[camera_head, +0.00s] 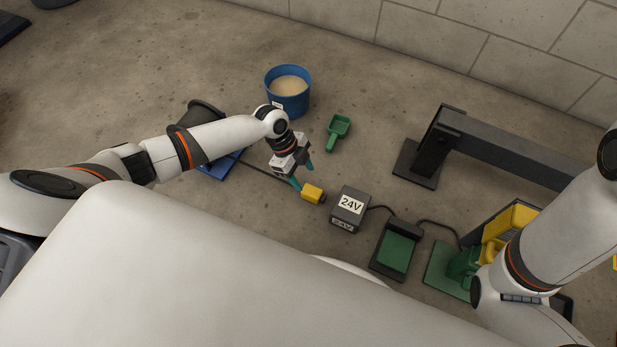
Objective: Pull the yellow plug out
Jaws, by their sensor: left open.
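The yellow plug (312,193) is a small block low beside the dark grey box marked 24V (350,205). Its dark end points toward the box's left side. A narrow gap seems to show between them, but I cannot tell whether the end still sits in the box. My left gripper (303,174) is open, with two teal fingertips just above and left of the plug. The near fingertip shows close to the plug's upper left edge; I cannot tell whether it touches. My right arm comes in at the right, and its gripper does not show.
A dark cable runs left to a blue base (217,166). A green-topped pedal (396,250), a yellow-and-green device (508,226) and a dark beam (505,145) are right.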

